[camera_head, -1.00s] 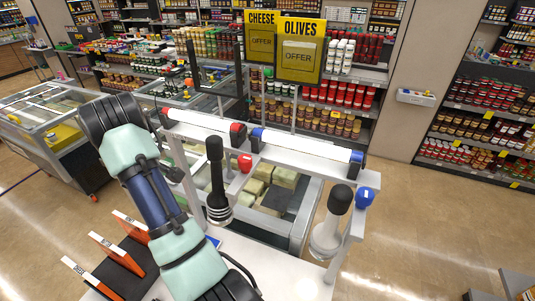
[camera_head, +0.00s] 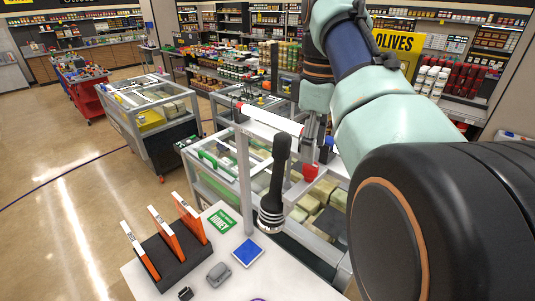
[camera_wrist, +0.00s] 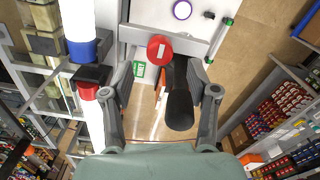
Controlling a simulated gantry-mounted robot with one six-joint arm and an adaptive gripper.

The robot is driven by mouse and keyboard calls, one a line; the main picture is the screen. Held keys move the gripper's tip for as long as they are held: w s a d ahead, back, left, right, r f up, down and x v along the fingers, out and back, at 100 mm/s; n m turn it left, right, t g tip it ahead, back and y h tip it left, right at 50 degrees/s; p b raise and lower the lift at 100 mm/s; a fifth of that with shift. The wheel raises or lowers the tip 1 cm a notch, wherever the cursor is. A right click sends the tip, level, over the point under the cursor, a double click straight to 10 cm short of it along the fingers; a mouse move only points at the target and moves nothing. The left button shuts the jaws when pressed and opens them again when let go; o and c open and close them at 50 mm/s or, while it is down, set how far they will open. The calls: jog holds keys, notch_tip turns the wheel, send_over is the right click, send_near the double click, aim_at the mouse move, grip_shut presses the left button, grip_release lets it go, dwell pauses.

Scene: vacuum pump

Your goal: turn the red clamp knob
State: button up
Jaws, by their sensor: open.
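The red clamp knob (camera_head: 310,172) is on the white frame, below the red-ended roller, in the head view. In the wrist view the knob (camera_wrist: 160,48) is a round red disc with a pale bar across its face, at top centre. My gripper (camera_wrist: 159,72) is open, with one finger on each side of the picture; the knob shows between and just beyond the fingertips. No contact with the knob is visible. In the head view my gripper (camera_head: 313,138) hangs just above the knob, partly hidden by my arm.
A black-handled pump (camera_head: 276,180) stands left of the knob; its handle (camera_wrist: 179,108) fills the space between my fingers in the wrist view. A white roller (camera_head: 262,117) runs above. A black rack with orange-and-white pieces (camera_head: 172,262) and a blue square (camera_head: 247,252) lie on the white table.

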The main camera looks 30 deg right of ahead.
aim_at(311, 166)
notch_tip(311, 166, down, 6)
jog(key=b, duration=0.4)
jog(key=shift+r, duration=0.35)
jog(key=shift+c, duration=0.2)
grip_shut()
